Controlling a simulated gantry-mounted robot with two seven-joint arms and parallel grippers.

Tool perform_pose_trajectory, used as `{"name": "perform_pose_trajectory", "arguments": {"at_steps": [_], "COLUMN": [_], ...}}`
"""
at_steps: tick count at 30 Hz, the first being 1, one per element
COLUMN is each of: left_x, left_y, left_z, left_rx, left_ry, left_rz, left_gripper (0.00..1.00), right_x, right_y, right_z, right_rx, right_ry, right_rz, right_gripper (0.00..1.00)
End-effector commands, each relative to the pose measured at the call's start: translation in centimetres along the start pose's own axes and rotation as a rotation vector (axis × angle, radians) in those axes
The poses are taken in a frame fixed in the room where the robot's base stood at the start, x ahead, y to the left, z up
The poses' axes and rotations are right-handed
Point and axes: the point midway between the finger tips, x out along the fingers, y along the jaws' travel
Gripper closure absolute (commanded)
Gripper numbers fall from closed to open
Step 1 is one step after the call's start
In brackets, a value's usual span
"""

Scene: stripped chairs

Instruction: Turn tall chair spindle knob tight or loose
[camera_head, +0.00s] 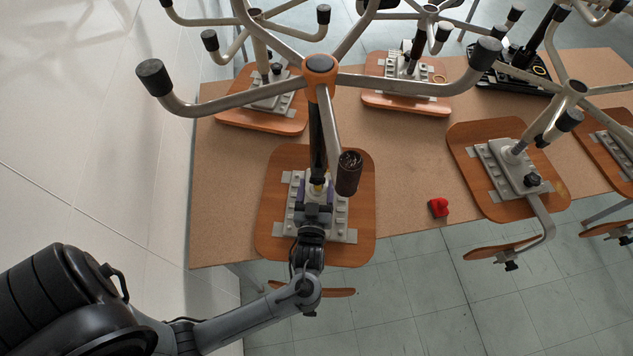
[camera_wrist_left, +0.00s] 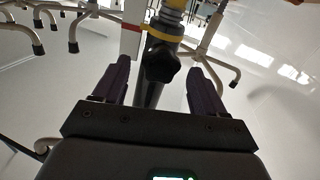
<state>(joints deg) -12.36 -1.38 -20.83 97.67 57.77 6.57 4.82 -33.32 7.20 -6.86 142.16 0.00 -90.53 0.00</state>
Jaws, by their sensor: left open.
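The tall chair is upside down on the table, its wooden seat (camera_head: 361,213) flat and its black spindle (camera_head: 317,135) rising to a metal base with an orange hub (camera_head: 320,64). My left gripper (camera_head: 315,190) is at the bottom of this spindle, over the seat's mounting plate. In the left wrist view, the black knob (camera_wrist_left: 161,66) sits between the two purple fingertips of my left gripper (camera_wrist_left: 162,68), which are open with a gap on both sides of it. The dark spindle shows behind the knob. In the head view the gripper hides the knob. My right gripper is not in view.
The chair's metal legs (camera_head: 205,107) spread above my left gripper. A small red object (camera_head: 438,207) lies on the table (camera_head: 225,215) to the right. Other upturned chairs, one with its seat (camera_head: 473,137) at the right, stand close by. A white wall (camera_head: 90,140) is at the left.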

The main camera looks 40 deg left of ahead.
Motion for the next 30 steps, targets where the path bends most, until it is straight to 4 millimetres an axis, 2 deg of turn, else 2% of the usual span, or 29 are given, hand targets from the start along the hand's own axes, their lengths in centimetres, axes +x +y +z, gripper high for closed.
{"name": "perform_pose_trajectory", "arguments": {"at_steps": [6, 16, 27, 30], "left_x": [1.5, 1.7, 1.7, 1.7], "left_y": [0.0, -0.1, -0.1, 0.0], "left_z": [0.0, 0.0, 0.0, 0.0], "left_rx": [-0.001, -0.001, -0.001, 0.001], "left_ry": [0.000, 0.000, 0.000, 0.000], "left_rz": [-0.002, -0.002, -0.001, -0.002], "left_gripper": [0.29, 0.29, 0.85, 0.85], "right_x": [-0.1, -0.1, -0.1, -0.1], "right_y": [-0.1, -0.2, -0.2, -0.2], "right_z": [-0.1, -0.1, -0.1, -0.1], "right_rx": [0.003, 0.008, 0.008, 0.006], "right_ry": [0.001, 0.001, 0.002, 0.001], "right_rz": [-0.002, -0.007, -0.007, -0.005], "right_gripper": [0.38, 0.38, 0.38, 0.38]}}
